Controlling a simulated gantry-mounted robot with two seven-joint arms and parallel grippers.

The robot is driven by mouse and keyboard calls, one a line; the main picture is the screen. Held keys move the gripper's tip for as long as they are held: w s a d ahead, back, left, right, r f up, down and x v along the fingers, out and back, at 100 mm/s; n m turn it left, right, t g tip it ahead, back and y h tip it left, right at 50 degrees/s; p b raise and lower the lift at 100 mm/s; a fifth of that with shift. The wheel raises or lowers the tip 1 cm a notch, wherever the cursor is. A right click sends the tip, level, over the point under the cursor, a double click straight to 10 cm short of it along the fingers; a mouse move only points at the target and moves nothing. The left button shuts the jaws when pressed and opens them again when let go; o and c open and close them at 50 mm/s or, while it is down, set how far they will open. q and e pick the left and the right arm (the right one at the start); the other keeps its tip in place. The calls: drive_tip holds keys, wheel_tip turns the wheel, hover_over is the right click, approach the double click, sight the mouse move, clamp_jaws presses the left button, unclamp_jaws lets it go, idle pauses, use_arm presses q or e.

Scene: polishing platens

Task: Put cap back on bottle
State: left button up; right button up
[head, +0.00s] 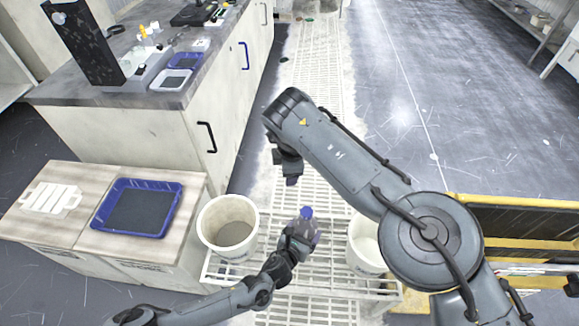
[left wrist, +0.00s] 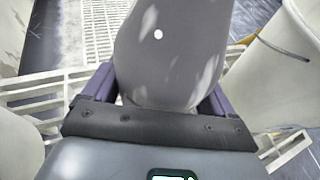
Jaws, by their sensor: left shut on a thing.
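A grey bottle (left wrist: 172,50) fills the upper middle of the left wrist view, between the two purple fingers of my left gripper (left wrist: 158,95). In the head view, my left gripper (head: 300,238) is low in the centre, shut on this bottle (head: 311,229). A small blue piece (head: 306,212) shows at the bottle's top; I cannot tell whether it is the cap. My right gripper (head: 291,178) hangs above and slightly left of the bottle, apart from it. Its fingers are too small and dark to show whether they are open or hold anything.
A white bucket (head: 228,250) stands left of my left gripper, and another white bucket (head: 358,245) stands right of it. A blue tray (head: 177,190) lies on the low cabinet. White floor grating (head: 310,285) lies below. A yellow rail (head: 520,202) is at the right.

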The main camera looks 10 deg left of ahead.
use_arm(q)
drive_tip(key=o, duration=1.9)
drive_tip(key=shift+c, duration=0.2)
drive_tip(key=shift+s+a+r+p, duration=0.15)
drive_tip(key=shift+s+r+p, duration=0.1)
drive_tip(key=shift+s+p, duration=0.2)
drive_tip(key=p+v, duration=0.5)
drive_tip(key=v, duration=0.4)
drive_tip(key=shift+s+a+p, duration=0.15)
drive_tip(key=shift+s+p, duration=0.2)
drive_tip(key=shift+p, duration=0.05)
